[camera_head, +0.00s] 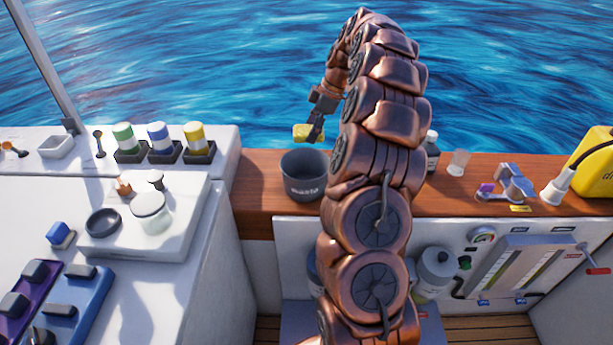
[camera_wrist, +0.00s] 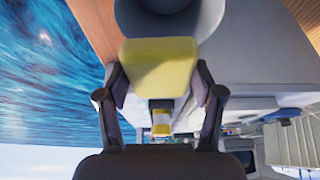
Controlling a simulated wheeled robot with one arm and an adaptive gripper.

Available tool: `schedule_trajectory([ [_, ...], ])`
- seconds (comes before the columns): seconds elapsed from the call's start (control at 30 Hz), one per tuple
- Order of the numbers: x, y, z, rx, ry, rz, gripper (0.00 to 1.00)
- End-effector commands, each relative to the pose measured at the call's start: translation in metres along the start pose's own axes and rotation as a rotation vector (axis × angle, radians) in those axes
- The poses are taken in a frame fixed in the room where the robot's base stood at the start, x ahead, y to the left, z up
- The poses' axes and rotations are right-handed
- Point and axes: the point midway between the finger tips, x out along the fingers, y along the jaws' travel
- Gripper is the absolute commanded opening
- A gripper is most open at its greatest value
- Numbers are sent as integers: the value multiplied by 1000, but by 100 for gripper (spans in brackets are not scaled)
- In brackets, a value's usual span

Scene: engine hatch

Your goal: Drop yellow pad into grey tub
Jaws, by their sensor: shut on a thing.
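The yellow pad (camera_head: 303,131) is held in my gripper (camera_head: 314,135), which is shut on it. In the wrist view the yellow pad (camera_wrist: 160,72) sits between both fingers of my gripper (camera_wrist: 160,95). The grey tub (camera_head: 304,180) stands upright on the wooden ledge, and its dark opening faces up. In the head view the pad is above the tub's rim and apart from it. In the wrist view the grey tub (camera_wrist: 205,15) shows partly beyond the pad, cut off by the top edge.
The wooden ledge (camera_head: 262,205) carries a dark bottle (camera_head: 432,158), a clear cup (camera_head: 459,162) and a yellow case (camera_head: 594,160) to the right. Green, blue and yellow cylinders (camera_head: 160,138) stand in dark holders on the white counter at left. Water lies behind the ledge.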

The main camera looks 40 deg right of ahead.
Motion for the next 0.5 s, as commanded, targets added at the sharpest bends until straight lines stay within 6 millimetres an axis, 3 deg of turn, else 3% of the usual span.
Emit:
schedule_trajectory([
  [0.3, 29, -1, 10, -2, 1, -5, 34],
  [0.5, 34, 0, 12, -3, 0, 0, 34],
])
